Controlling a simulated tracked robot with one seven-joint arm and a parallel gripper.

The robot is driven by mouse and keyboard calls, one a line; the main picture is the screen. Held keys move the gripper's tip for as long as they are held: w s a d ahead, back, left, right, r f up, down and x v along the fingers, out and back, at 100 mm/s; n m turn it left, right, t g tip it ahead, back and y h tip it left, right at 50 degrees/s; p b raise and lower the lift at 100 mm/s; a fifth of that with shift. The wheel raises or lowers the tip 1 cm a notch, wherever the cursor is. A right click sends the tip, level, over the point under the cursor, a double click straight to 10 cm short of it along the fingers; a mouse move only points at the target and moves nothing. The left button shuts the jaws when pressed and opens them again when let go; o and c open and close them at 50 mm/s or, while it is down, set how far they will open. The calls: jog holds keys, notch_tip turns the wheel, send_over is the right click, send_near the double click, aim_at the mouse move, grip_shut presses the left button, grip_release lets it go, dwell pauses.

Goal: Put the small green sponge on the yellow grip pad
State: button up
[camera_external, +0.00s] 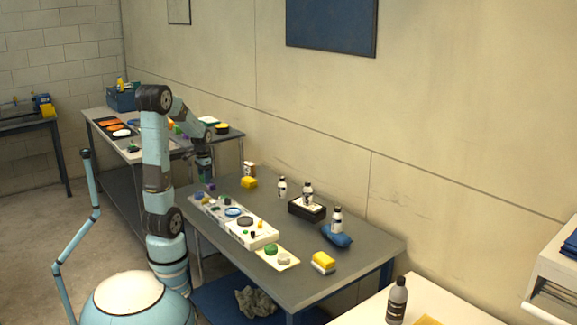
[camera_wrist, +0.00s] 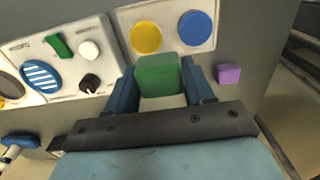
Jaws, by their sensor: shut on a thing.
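The small green sponge (camera_wrist: 159,74) is a green block between the two blue fingers of my gripper (camera_wrist: 161,88) in the wrist view. My gripper is shut on it. The yellow grip pad (camera_wrist: 145,37) looks to be the round yellow disc on a white panel, just beyond the sponge and slightly left. I cannot tell the height of the sponge above the surface.
A blue disc (camera_wrist: 195,28) sits beside the yellow one. A purple block (camera_wrist: 228,74) lies right of my gripper. A white panel (camera_wrist: 110,70) at left carries a blue striped disc (camera_wrist: 40,76) and small pieces. Bottles, including one (camera_external: 282,187), stand farther along the table.

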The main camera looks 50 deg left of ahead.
aim_at(200, 176)
jog(key=shift+s+d+r, duration=0.25)
jog(key=shift+s, duration=0.2)
jog(key=shift+s+d+r, duration=0.2)
jog(key=shift+s, duration=0.3)
jog(key=shift+s+d+r, duration=0.25)
jog(key=shift+s, duration=0.2)
